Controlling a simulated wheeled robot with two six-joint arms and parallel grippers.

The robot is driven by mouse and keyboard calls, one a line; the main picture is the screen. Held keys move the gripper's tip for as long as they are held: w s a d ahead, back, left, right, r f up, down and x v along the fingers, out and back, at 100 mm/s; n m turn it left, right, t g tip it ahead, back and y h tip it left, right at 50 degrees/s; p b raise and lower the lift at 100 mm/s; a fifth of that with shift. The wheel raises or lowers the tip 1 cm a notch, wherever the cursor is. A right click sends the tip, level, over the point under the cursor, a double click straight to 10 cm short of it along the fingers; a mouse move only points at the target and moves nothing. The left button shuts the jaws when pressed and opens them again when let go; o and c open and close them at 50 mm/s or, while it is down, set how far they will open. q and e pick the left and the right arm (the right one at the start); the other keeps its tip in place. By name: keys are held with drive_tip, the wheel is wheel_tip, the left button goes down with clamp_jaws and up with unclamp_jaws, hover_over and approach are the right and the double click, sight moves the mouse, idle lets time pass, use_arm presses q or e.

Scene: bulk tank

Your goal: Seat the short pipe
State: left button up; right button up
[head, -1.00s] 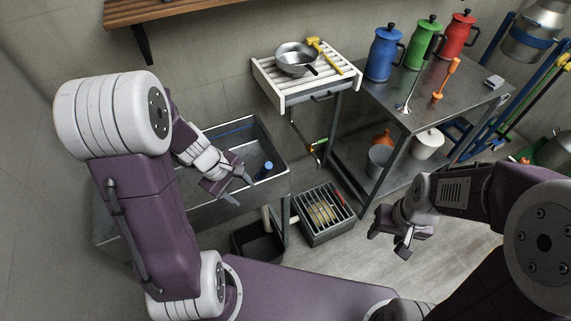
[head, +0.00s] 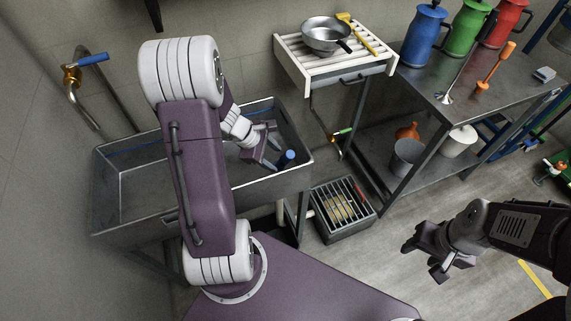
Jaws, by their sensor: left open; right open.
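A short upright blue piece (head: 287,156), possibly the short pipe, stands inside the right end of the grey metal tank (head: 125,185). Its lower part is hard to make out. My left gripper (head: 273,152) is open inside the tank, just left of the blue piece. I cannot tell whether its fingers touch it. My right gripper (head: 423,262) is open and empty over the floor at the right, away from the tank.
A brass tap with a blue handle (head: 92,60) is on the wall at the left. A white slatted rack (head: 300,62) holds a pan (head: 328,34). A metal table (head: 480,95) carries coloured jugs. A grated floor box (head: 342,208) sits right of the tank.

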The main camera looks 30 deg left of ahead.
sight(279, 162)
use_arm(q)
drive_tip(key=shift+d+f, duration=0.15)
drive_tip(key=shift+f, duration=0.15)
drive_tip(key=b+x, duration=0.1)
drive_tip(key=x, duration=0.2)
drive_tip(key=shift+b, duration=0.4)
drive_tip(key=shift+w+f, duration=0.1)
drive_tip(key=b+x, duration=0.2)
drive_tip(key=x, duration=0.3)
drive_tip(key=shift+w, duration=0.2)
clamp_jaws()
